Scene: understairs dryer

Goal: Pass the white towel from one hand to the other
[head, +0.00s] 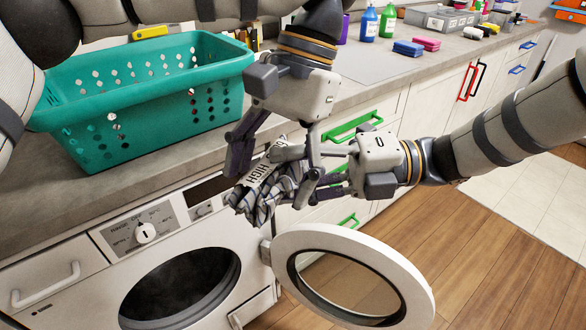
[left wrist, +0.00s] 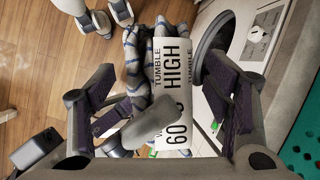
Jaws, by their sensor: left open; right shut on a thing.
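The towel (head: 284,176), white with dark and blue check lines, hangs bunched in the air above the washer front. Its large white label (left wrist: 173,95) reads "TUMBLE HIGH 60" in the left wrist view. My right gripper (head: 303,176) comes in from the right and is shut on the towel. My left gripper (head: 273,176) points down from above, open, with its fingers on either side of the towel. In the left wrist view the towel (left wrist: 135,60) lies between the spread left fingers. A grey finger crosses in front of the label there.
A teal basket (head: 150,85) stands on the counter at left. Below, the washer (head: 75,265) has its round door (head: 408,275) swung open. Bottles (head: 369,24) and sponges (head: 408,48) stand farther back on the counter. The wooden floor at right is clear.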

